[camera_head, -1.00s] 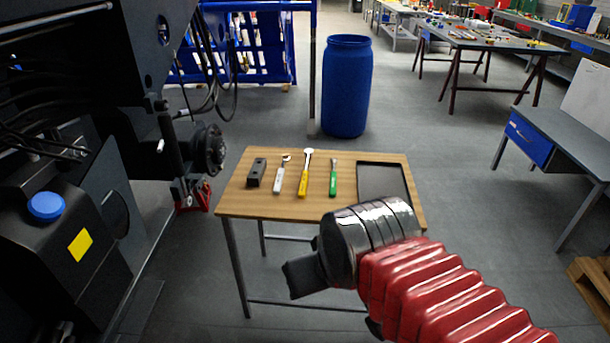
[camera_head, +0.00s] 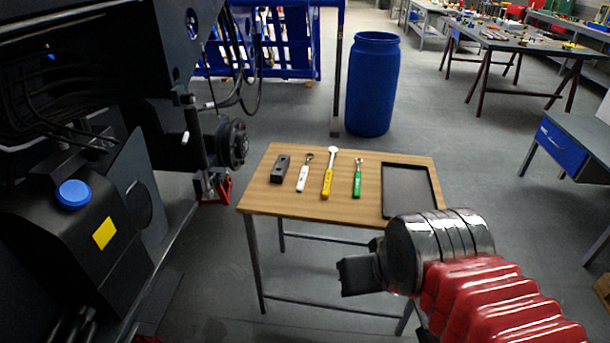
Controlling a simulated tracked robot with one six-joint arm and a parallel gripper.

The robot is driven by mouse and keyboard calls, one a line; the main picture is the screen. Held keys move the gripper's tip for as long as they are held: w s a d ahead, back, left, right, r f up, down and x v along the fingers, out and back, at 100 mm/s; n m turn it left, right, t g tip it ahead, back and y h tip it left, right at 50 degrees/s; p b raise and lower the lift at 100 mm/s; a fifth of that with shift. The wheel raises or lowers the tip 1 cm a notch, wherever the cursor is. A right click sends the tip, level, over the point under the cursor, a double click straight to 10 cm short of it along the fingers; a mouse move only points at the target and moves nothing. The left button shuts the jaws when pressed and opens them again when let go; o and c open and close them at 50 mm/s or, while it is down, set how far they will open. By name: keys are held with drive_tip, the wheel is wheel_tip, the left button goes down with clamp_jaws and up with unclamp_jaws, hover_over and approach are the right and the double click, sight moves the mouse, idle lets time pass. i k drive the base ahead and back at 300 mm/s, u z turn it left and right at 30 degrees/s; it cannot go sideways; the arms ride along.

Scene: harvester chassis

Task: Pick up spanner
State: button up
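Several tools lie in a row on a small wooden table (camera_head: 285,206). From left to right there is a black block (camera_head: 281,168), a white-handled tool (camera_head: 303,178), a yellow-handled tool (camera_head: 327,180) with a round silver head, and a green-handled tool (camera_head: 357,181) with a small silver head. I cannot tell for sure which one is the spanner. My gripper (camera_head: 356,276) is the dark end of the red-sleeved arm, in front of the table and apart from the tools. Its fingers are not clear enough to show whether they are open.
A black shallow tray (camera_head: 385,205) lies at the table's right. The harvester chassis with a blue-capped tank (camera_head: 74,193) fills the left. A blue barrel (camera_head: 372,85) and a post (camera_head: 337,90) stand behind the table. Open floor lies to the right of the table.

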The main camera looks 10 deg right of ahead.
sight(304, 170)
drive_tip(key=u, duration=1.9)
drive_tip(key=i, duration=1.25)
drive_tip(key=z, duration=0.45)
